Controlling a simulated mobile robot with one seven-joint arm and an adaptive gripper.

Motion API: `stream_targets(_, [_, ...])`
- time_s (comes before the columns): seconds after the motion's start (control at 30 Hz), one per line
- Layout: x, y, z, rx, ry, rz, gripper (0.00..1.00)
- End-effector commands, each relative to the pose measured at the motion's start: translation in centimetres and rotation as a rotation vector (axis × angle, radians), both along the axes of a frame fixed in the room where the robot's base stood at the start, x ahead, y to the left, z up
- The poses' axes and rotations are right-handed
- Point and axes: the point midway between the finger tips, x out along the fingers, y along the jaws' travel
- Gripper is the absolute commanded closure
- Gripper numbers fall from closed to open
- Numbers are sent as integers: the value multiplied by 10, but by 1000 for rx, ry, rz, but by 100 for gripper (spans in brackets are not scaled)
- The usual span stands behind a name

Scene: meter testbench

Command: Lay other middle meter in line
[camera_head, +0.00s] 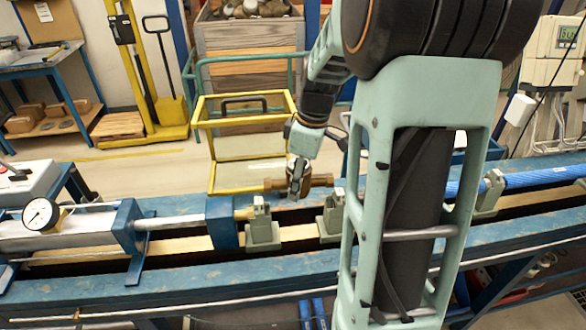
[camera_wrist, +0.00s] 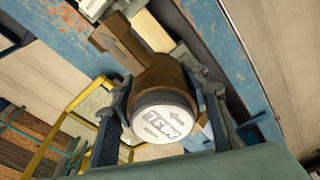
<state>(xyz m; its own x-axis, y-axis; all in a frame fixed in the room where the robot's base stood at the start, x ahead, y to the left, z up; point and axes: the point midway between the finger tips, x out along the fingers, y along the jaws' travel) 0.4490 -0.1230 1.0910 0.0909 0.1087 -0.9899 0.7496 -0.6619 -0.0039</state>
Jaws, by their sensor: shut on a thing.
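The meter (camera_head: 321,181) is a brown-bronze body with pipe ends to both sides. In the head view the meter appears over the bench's back rail, above and behind the gap between the left grey-green support (camera_head: 262,228) and the right support (camera_head: 331,218). Its exact height is unclear.
The blue bench (camera_head: 180,263) runs across the view. A silver pipe (camera_head: 180,221) and gauge (camera_head: 40,213) are on the left; a blue pipe (camera_head: 540,177) is on the right. A yellow frame (camera_head: 212,155) stands behind. My arm hides part of the bench right of the supports.

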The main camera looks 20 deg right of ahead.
Motion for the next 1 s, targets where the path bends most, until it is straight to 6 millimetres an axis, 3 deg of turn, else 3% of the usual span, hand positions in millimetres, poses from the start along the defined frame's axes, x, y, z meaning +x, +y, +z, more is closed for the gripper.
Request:
stream_targets(0.27, [-1, -6, -2, 4, -8, 53, 100])
stream_targets(0.7, [-1, -6, -48, 4, -8, 51, 100])
stream_targets(1.0, [-1, -6, -55, 3, -9, 51, 100])
